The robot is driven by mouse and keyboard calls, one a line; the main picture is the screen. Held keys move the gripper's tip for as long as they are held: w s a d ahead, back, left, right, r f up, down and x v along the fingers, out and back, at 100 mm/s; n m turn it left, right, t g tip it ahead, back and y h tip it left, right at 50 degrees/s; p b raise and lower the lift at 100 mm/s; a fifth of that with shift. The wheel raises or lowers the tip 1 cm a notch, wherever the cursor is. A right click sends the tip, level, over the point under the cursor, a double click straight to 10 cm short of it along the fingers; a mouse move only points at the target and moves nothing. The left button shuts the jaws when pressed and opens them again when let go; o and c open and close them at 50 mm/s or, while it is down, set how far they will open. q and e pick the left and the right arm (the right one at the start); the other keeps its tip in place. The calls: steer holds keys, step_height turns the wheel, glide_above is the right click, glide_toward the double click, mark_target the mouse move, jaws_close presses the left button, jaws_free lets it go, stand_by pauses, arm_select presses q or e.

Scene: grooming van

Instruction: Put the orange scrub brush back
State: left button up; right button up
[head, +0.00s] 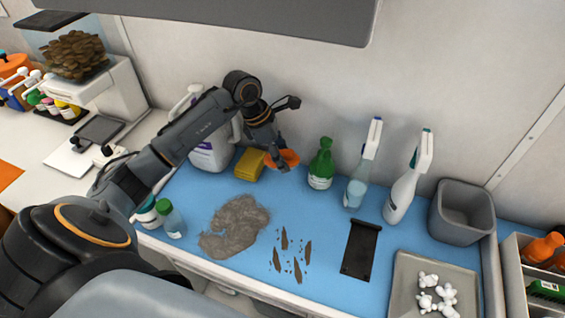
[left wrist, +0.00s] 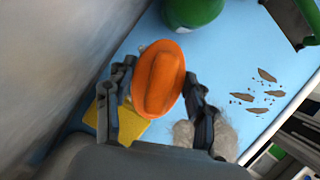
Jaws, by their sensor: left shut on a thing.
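The orange scrub brush (head: 288,157) is at the back of the blue counter, between a yellow sponge and a green bottle. My left gripper (head: 278,160) is around it from above, its arm coming in from the left. In the left wrist view the brush (left wrist: 160,80) lies between the two fingers (left wrist: 160,90), and the gripper is shut on it. I cannot tell whether the brush touches the counter. My right gripper is not in view.
Beside the brush are the yellow sponge (head: 249,165) and the green bottle (head: 321,165). Spray bottles (head: 361,170) and a grey bin (head: 461,212) stand to the right. A hair pile (head: 234,226), brown debris (head: 283,239) and a black tool (head: 361,249) lie in front.

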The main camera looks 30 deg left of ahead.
arm_select(q)
step_height(320, 180, down, 4)
steer(key=shift+r+p, duration=0.15)
steer(key=shift+p, duration=0.3)
steer(key=shift+w+f+p, duration=0.2)
steer(key=shift+f+p, duration=0.15)
steer(key=shift+f, duration=0.2)
steer(key=shift+a+f, duration=0.1)
steer(key=shift+f+b, duration=0.15)
steer(key=shift+b, duration=0.15)
steer(key=o, duration=1.2)
